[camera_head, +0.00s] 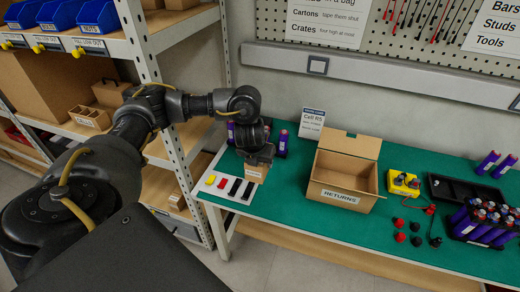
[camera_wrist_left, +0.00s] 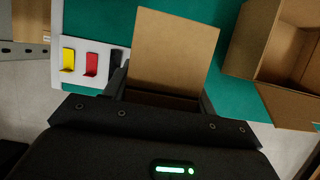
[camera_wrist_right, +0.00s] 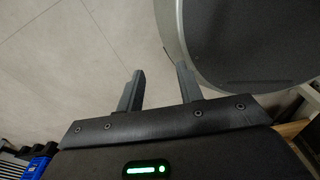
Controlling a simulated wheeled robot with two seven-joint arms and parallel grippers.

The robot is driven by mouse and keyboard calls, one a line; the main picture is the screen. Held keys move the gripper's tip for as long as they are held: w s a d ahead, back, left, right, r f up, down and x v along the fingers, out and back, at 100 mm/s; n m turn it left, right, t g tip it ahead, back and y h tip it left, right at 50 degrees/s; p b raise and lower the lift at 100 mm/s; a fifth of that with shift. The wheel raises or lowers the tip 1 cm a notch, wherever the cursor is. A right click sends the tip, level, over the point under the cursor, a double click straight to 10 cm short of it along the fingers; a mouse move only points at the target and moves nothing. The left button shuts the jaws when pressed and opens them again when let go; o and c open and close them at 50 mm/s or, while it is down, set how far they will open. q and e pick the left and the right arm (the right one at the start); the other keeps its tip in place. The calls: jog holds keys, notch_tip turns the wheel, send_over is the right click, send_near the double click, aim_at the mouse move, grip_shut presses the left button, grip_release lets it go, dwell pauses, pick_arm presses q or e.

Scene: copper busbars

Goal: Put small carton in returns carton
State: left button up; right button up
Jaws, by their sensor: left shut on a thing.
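The small carton (camera_head: 255,173) is a plain brown box near the left end of the green bench, under my left gripper (camera_head: 262,158). In the left wrist view the small carton (camera_wrist_left: 174,52) stands between the fingers of my left gripper (camera_wrist_left: 163,95), which is shut on it. I cannot tell whether it touches the bench. The returns carton (camera_head: 342,190) is an open brown box with raised flaps and a RETURNS label, to the right of the small carton. Part of the returns carton (camera_wrist_left: 285,45) shows in the left wrist view. My right gripper (camera_wrist_right: 157,85) is open and empty above the floor.
A white board (camera_head: 228,189) with yellow, red and black pieces lies left of the small carton. A yellow device (camera_head: 403,183), black and red caps (camera_head: 400,237) and purple cells (camera_head: 485,222) stand right of the returns carton. A shelf rack (camera_head: 165,90) stands at the left.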

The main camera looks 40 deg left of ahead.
aim_at(263, 165)
pick_arm(q)
jog(key=shift+s+d+r+p, duration=0.2)
jog(key=shift+s+d+r, duration=0.1)
jog(key=shift+s+d, duration=0.2)
jog(key=shift+s+d+r+p, duration=0.15)
jog(key=shift+s+d+r, duration=0.2)
jog(key=shift+s, duration=0.25)
